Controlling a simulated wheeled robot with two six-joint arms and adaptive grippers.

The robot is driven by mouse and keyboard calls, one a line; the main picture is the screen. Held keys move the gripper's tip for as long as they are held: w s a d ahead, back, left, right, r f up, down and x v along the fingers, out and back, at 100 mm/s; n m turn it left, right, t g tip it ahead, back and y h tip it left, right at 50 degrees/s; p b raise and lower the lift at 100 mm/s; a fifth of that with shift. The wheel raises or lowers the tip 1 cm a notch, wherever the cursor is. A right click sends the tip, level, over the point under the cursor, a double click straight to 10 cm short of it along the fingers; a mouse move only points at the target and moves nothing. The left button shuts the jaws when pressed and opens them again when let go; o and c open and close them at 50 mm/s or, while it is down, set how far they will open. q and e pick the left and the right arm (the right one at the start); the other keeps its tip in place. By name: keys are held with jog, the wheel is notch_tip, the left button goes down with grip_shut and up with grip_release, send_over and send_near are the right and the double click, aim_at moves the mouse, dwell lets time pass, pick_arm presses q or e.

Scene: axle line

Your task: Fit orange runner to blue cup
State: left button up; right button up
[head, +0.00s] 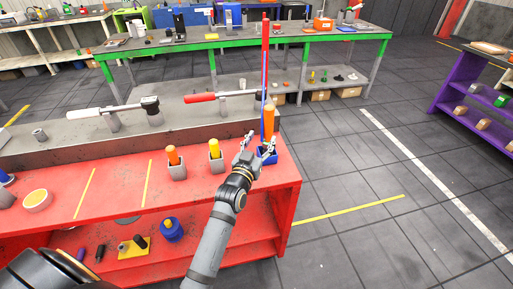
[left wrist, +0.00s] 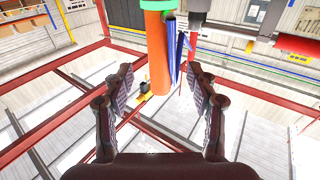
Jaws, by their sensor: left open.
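The orange runner (head: 269,122) is an upright orange cylinder at the right end of the red bench. It stands directly above the blue cup (head: 268,154); whether its lower end is seated in the cup is hidden by my gripper. My left gripper (head: 257,145) is open in front of the runner and cup, its fingers spread. In the left wrist view the orange runner (left wrist: 158,60) appears between the two open fingers, touching neither as far as I can see. A green band rings its upper part there. My right gripper is not in view.
A tall red and blue post (head: 265,50) rises right behind the runner. Two grey cups with an orange peg (head: 173,156) and a yellow peg (head: 214,150) stand left on the red bench (head: 115,185).

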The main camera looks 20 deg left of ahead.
pick_arm(q)
jog(key=s, duration=0.5)
jog(key=shift+s+f, duration=0.1)
dwell(0.4)
